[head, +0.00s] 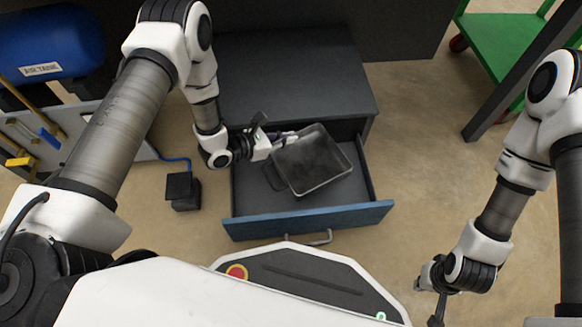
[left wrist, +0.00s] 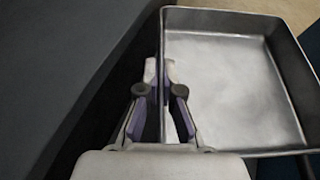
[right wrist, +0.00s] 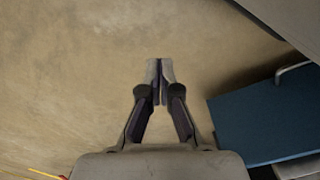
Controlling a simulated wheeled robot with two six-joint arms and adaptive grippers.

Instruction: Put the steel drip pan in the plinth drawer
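The steel drip pan (head: 318,165), a grey rectangular tray, is inside the outline of the open plinth drawer (head: 310,219), turned at an angle to it. I cannot tell whether it rests on the drawer floor or hangs just above it. My left gripper (head: 284,137) is shut on the pan's side wall; the left wrist view shows the fingertips (left wrist: 161,72) on either side of the wall of the pan (left wrist: 235,85). My right gripper (right wrist: 160,72) is shut and empty over bare floor, to the right of the drawer.
The dark cabinet (head: 290,75) stands behind the drawer. A blue tank (head: 45,45) is at the far left, a small black box (head: 183,190) left of the drawer, and a green cart (head: 500,45) at the upper right. The floor right of the drawer is clear.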

